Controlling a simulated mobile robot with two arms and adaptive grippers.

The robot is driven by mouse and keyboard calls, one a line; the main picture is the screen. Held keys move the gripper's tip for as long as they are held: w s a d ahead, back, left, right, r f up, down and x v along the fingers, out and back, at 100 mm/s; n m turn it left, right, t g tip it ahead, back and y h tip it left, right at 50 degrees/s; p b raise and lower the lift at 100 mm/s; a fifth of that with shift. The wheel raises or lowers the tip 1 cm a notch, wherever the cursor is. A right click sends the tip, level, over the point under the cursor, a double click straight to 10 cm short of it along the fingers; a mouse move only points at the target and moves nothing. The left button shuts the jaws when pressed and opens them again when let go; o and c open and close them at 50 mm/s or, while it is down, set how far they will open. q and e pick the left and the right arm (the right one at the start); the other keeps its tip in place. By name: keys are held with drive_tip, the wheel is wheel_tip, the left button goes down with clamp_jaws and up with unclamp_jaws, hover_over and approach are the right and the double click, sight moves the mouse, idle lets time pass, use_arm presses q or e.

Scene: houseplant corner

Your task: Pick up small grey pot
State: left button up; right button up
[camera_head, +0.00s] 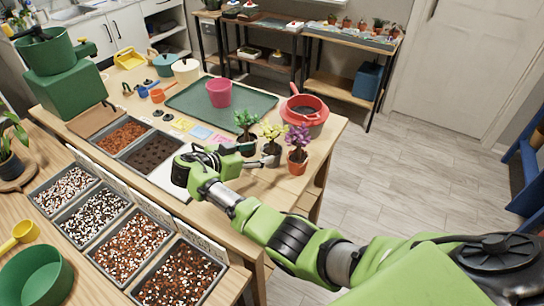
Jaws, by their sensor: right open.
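A small dark grey pot (271,158) with a yellow-flowered plant stands on the wooden table, in the middle of a row of three plants. To its left is a green plant in a dark pot (246,150), partly behind my gripper. To its right is a purple-flowered plant in a terracotta pot (297,166). My right gripper (262,156) is open, with its fingers pointing right toward the grey pot. Its fingertips are close to the pot; whether they touch it I cannot tell. My left gripper is not in view.
A green mat (185,106) with a pink pot (219,92) lies behind. A red pot (305,106) stands behind the plants. Soil trays (126,135) lie left of my gripper, and several more stand in front. The table edge is close to the plants.

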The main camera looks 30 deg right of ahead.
sight(270, 151)
drive_tip(key=shift+w+d+f, duration=0.25)
drive_tip(key=shift+d+f, duration=0.05)
drive_tip(key=shift+d, duration=0.15)
drive_tip(key=shift+w+d+f, duration=0.1)
drive_tip(key=shift+w+f, duration=0.1)
drive_tip(key=p+x, duration=0.1)
drive_tip(key=x, duration=0.1)
drive_tip(key=shift+d+f, duration=0.1)
drive_tip(key=shift+d, duration=0.2)
drive_tip(key=shift+p+x, duration=0.3)
drive_tip(key=shift+x, duration=0.8)
drive_tip(key=shift+w+f, duration=0.1)
drive_tip(key=shift+f, duration=0.25)
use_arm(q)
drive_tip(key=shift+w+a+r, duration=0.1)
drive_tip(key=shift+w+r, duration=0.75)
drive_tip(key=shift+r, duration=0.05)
use_arm(e)
drive_tip(key=c, duration=0.5)
